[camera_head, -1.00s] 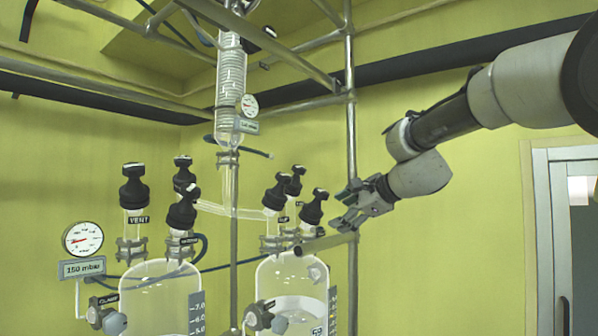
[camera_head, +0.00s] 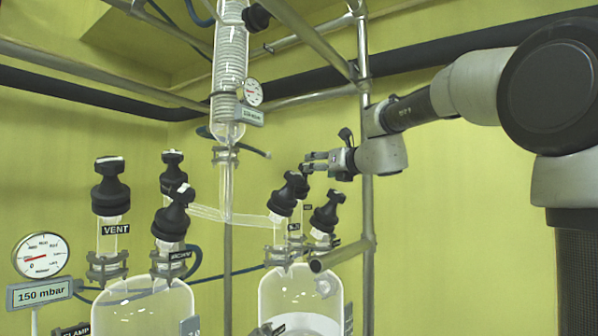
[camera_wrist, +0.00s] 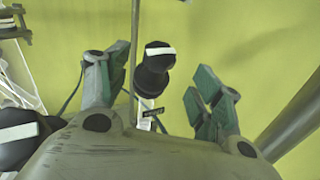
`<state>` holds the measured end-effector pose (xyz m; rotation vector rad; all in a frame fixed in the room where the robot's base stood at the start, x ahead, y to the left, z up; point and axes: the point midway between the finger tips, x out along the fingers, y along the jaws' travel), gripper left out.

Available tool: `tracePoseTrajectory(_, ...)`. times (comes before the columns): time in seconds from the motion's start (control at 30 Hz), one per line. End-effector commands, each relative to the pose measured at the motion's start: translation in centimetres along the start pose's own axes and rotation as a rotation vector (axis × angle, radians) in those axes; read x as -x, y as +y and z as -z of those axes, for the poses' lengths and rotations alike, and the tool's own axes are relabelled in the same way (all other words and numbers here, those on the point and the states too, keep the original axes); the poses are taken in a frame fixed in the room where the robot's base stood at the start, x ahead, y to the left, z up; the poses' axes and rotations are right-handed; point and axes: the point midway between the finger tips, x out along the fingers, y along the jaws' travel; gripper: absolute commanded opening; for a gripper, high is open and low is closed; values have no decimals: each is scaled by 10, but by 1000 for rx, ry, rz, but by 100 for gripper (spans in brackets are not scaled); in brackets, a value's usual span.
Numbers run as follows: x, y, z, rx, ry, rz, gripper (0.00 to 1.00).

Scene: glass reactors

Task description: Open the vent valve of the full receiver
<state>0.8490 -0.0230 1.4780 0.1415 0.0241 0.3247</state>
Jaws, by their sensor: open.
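The right glass receiver (camera_head: 275,300) shows a pale liquid surface inside it. Several black valve knobs stand on its top: a front left one (camera_head: 285,197), one close behind it (camera_head: 303,186) and a right one (camera_head: 327,213). Their small labels are not readable. My gripper (camera_head: 310,163) is open and empty, just above and behind these knobs. In the wrist view, one black knob with a white bar (camera_wrist: 157,66) shows between the open fingers (camera_wrist: 150,95), apparently untouched. Another knob (camera_wrist: 22,135) is at the left edge.
The left glass vessel (camera_head: 140,308) has a black knob labelled VENT (camera_head: 110,188), other knobs, and a gauge (camera_head: 41,255) reading 150 mbar. A glass coil condenser (camera_head: 229,75) hangs from metal pipes. A vertical pole (camera_head: 367,225) stands close beside the gripper and right receiver.

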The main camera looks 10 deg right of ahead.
Motion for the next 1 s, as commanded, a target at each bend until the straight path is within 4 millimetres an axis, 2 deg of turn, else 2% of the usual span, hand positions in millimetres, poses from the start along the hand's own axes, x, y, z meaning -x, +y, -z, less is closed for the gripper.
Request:
tracePoseTrajectory(0.17, -10, 0, 0, -6, -1, 0, 66)
tracePoseTrajectory(0.4, -51, 0, 0, -5, 0, -1, 66)
tracePoseTrajectory(0.6, -74, 0, 0, -4, 0, 0, 66)
tracePoseTrajectory(0.93, -78, 0, 0, -4, -1, 0, 66)
tracePoseTrajectory(1.0, -78, 0, 0, -4, -1, 0, 53)
